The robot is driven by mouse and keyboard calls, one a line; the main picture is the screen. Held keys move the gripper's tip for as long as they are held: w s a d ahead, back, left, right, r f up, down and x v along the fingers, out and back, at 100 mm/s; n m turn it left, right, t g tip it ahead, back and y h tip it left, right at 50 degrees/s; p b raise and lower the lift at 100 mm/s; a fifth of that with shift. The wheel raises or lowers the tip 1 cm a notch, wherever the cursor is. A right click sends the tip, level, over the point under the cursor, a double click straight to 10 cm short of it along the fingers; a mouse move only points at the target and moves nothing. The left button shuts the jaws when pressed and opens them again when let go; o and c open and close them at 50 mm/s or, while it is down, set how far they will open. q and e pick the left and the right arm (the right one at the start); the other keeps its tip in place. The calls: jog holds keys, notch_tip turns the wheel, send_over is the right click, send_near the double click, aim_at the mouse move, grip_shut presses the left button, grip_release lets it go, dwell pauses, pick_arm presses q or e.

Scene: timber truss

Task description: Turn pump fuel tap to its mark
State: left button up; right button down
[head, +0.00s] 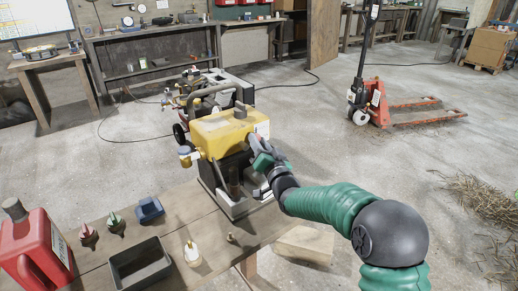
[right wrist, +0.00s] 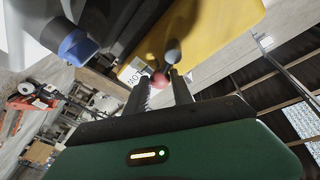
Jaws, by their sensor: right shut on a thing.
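The pump (head: 225,132) has a yellow tank and a dark body and stands on the wooden bench. In the right wrist view the gripper (right wrist: 163,85) is shut on a small red knob (right wrist: 160,79), which I take for the fuel tap. A grey rounded end (right wrist: 172,54) is just beyond the knob, against the yellow tank (right wrist: 205,25). A white label with black letters (right wrist: 132,72) is beside it. I cannot make out the tap's mark. My left gripper is out of view.
An orange pallet truck (head: 425,112) stands on the floor at right. The floor between is clear.

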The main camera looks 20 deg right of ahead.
jog(key=n+y+b, duration=0.1)
jog(key=n, duration=0.2)
jog(key=a+n+b, duration=0.1)
jog(key=n, duration=0.1)
jog(key=r+n+t+y+b, duration=0.1)
jog(key=n, duration=0.2)
jog(key=shift+s+a+n+y+b, duration=0.25)
jog(key=shift+s+n+y+b, duration=0.05)
jog(key=n, duration=0.1)
jog(key=n+y+b, duration=0.1)
jog(key=n, duration=0.1)
jog(key=a+n, duration=0.1)
jog(key=shift+s+r+n+y, duration=0.15)
jog(key=shift+r+n+y, duration=0.15)
jog(key=shift+y, duration=0.1)
jog(key=shift+s+a+n+y+b, duration=0.1)
jog(key=shift+a+n+y+b, duration=0.25)
jog(key=shift+n, duration=0.55)
jog(key=shift+s+a+n+y+b, duration=0.15)
jog(key=shift+n+y+b, duration=0.25)
jog(key=shift+n, duration=0.5)
jog(key=c, duration=1.2)
grip_release()
jog(key=shift+o, duration=0.5)
jog(key=shift+r, duration=0.2)
jog(key=shift+r, duration=0.1)
